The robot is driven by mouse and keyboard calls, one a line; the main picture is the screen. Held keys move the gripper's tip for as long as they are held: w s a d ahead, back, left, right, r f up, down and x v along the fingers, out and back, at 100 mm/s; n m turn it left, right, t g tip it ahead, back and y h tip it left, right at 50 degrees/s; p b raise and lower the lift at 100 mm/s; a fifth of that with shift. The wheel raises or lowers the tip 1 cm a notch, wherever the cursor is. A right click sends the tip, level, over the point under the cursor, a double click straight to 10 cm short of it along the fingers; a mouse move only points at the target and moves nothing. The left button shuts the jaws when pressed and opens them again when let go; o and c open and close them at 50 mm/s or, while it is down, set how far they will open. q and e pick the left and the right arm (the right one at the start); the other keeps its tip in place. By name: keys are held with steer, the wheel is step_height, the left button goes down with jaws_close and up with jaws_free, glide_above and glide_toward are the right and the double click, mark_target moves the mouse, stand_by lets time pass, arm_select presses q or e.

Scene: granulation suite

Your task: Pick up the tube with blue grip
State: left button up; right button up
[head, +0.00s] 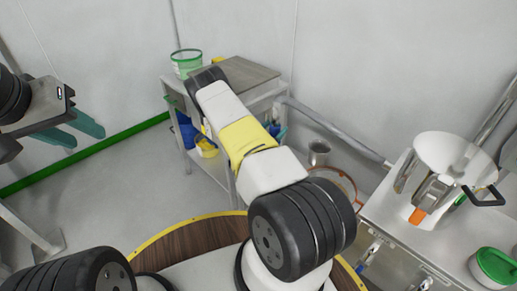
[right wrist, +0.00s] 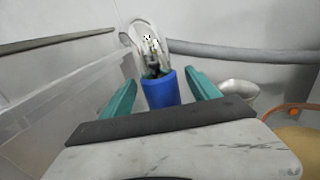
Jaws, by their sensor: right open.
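In the right wrist view, the tube's blue grip (right wrist: 161,90) stands between the two teal fingers of my right gripper (right wrist: 160,92). The fingers are apart, one on each side of the grip, with visible space beside it. A clear tube part with metal inside (right wrist: 146,42) rises above the grip. In the head view, my right arm reaches to the grey cart at the back and hides most of its gripper and the tube. My left gripper (head: 78,130) is at the left edge, its teal fingers apart and empty, far from the tube.
The grey cart (head: 250,70) carries a green-rimmed bucket (head: 187,64), with blue and yellow items below. A metal pot (head: 319,152) and an orange hoop (head: 345,182) are beside it. A steel bench (head: 400,232) at right holds a large metal vessel (head: 447,160) and a green-lidded jar (head: 494,266).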

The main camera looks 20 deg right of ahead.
steer(key=shift+w+d, duration=0.3)
steer(key=shift+d, duration=0.1)
jaws_close()
steer(key=shift+r, duration=0.15)
